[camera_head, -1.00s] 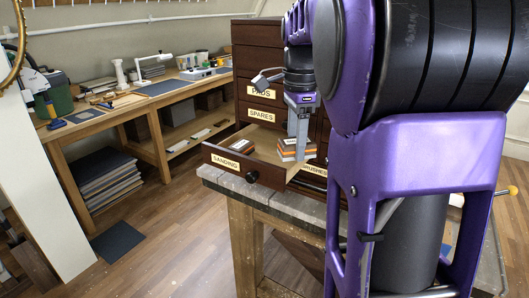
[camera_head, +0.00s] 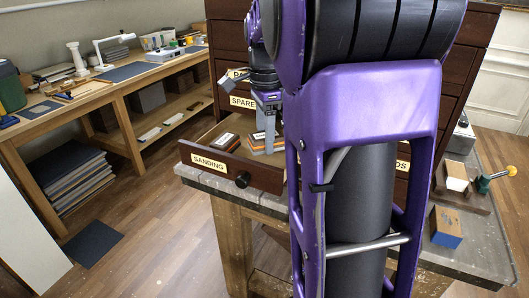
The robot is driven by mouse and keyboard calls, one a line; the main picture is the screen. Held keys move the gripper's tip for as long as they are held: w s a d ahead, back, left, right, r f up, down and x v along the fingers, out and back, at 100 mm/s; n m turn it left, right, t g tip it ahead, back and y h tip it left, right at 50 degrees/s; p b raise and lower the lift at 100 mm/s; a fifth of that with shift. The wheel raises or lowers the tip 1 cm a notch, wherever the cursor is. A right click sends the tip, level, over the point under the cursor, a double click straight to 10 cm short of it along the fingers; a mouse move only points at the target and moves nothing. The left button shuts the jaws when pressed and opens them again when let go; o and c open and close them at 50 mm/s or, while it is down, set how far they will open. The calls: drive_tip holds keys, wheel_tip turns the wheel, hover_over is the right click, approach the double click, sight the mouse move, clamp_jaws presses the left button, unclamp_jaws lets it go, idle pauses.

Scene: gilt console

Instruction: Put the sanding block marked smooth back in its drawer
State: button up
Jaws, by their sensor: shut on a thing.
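The drawer labelled SANDING (camera_head: 208,162) is pulled open from the dark cabinet. Inside it, a dark-topped block with a pale label (camera_head: 226,142) lies at the left. A group of orange and grey blocks (camera_head: 258,147) sits further right, partly hidden by my arm. My gripper (camera_head: 268,138) points down into the drawer at this group and is shut on a block there. The markings are too small to read, so I cannot tell which block is smooth. My purple arm hides the drawer's right part.
Cabinet drawers (camera_head: 228,40) rise behind the gripper. A wooden workbench (camera_head: 125,88) stands at the left.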

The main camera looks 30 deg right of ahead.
drive_tip(key=shift+f, duration=2)
drive_tip(key=shift+f+b, duration=0.1)
drive_tip(key=shift+b, duration=0.2)
drive_tip(key=o, duration=1.3)
wheel_tip(320, 180, up, 12)
drive_tip(key=shift+r+p, duration=0.15)
drive_tip(key=shift+p, duration=0.65)
